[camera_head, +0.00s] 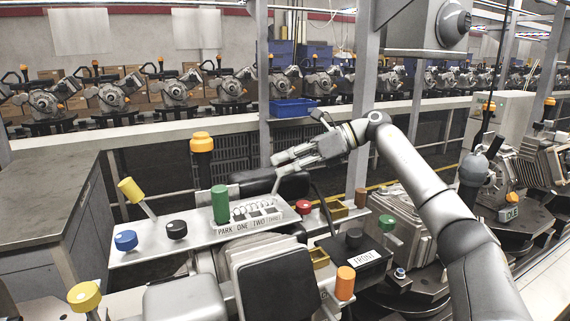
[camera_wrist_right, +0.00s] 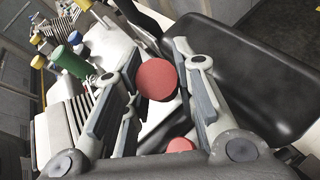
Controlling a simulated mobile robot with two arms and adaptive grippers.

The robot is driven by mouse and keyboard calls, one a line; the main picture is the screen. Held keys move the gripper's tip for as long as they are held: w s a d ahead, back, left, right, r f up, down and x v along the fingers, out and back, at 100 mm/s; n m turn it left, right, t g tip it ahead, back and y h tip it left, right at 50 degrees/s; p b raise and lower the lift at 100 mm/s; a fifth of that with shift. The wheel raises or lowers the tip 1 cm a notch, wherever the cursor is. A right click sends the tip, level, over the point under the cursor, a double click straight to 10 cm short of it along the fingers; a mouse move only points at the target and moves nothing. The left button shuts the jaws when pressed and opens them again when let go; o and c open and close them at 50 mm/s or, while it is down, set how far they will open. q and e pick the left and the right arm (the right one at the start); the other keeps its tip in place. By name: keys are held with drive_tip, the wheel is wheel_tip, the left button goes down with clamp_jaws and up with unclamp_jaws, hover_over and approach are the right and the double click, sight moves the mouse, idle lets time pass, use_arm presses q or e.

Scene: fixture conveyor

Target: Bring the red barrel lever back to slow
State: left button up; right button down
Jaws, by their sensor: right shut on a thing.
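My right gripper (camera_head: 281,164) reaches in from the right, above the black seat-like pad (camera_head: 291,184) behind the control panel. In the right wrist view, a round red end (camera_wrist_right: 157,80) shows between the two fingers of my right gripper (camera_wrist_right: 155,93). It looks like the red barrel of the lever, seen end-on. I cannot make out this barrel in the head view, where the fingers are small, and the lever's lower part is unclear. A second red piece (camera_wrist_right: 180,145) shows lower in the wrist view. I read no "slow" label. My left gripper is out of view.
The panel (camera_head: 150,250) carries a red knob (camera_head: 303,207), a green barrel (camera_head: 220,204), a yellow-topped lever (camera_head: 131,190), and blue (camera_head: 126,240) and black (camera_head: 176,229) knobs. A dull red-brown barrel (camera_head: 361,197) stands right of it. The grey cabinet (camera_head: 40,190) stands left.

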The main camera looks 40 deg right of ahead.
drive_tip(key=shift+r, duration=0.1)
drive_tip(key=c, duration=1.2)
unclamp_jaws()
drive_tip(key=shift+d, duration=0.1)
drive_tip(key=shift+o, duration=0.2)
drive_tip(key=shift+r, duration=4.95)
